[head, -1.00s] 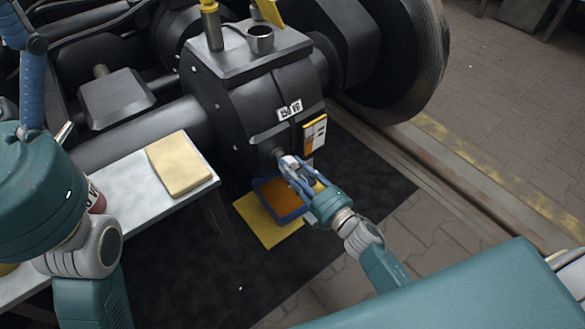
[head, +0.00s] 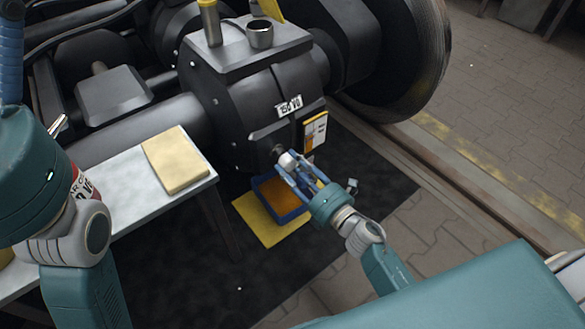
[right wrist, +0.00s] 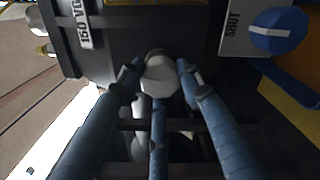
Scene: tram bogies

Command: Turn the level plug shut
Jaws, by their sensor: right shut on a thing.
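The level plug, a pale grey hex head (right wrist: 158,76), sits between the blue fingers of my right gripper (right wrist: 160,85) in the right wrist view. In the head view my right gripper (head: 284,166) is shut on the plug (head: 287,161) at the front of the black gear case (head: 268,95). The plug is in line with a dark round boss on the case; I cannot tell how far it is in. A blue ribbed finger of my left gripper (head: 10,62) shows at the left edge; its tips are out of view.
A blue tray of brown liquid (head: 277,207) stands on a yellow mat (head: 252,222) below the plug. A white table (head: 125,190) with a tan pad (head: 176,160) is at left. A card (head: 314,131) marked SHUT (right wrist: 233,25) is beside the plug.

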